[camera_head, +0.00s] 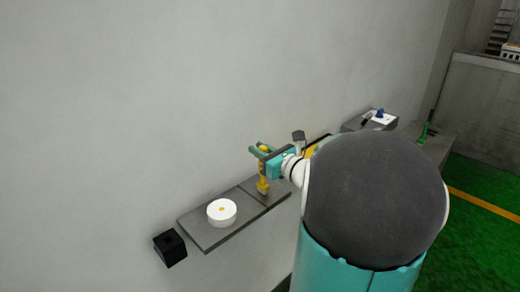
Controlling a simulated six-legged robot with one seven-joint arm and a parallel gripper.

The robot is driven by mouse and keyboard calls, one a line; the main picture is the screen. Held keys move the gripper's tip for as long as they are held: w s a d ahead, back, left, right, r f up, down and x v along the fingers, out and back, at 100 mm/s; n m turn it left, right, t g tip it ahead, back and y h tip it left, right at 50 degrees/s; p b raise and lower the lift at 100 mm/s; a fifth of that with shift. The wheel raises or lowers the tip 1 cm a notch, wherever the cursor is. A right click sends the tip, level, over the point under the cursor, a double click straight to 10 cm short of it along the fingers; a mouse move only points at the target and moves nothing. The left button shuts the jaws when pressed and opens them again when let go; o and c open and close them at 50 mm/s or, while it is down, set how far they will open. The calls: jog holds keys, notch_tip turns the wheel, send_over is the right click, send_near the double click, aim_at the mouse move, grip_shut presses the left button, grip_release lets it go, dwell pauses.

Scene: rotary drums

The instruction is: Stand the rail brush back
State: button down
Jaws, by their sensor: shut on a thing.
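My gripper (266,163) is out over the far part of a grey wall shelf (211,235). It is shut on a slim yellow upright thing, which I take to be the rail brush (263,186). The yellow thing stands about upright, with its lower end at the shelf surface; I cannot tell whether it touches. My gripper hides part of its upper half.
A white round thing (222,212) with a small yellow centre sits on the shelf's near part. A black open box (170,248) is at the wall beyond the shelf's left end. A grey ledge (354,124) with small things is behind my arm. Green floor (480,220) lies at right.

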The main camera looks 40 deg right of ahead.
jog(key=shift+w+a+f, duration=0.15)
jog(key=shift+f, duration=0.05)
jog(key=c, duration=1.5)
grip_release()
jog(key=shift+o, duration=0.9)
jog(key=shift+r, duration=0.1)
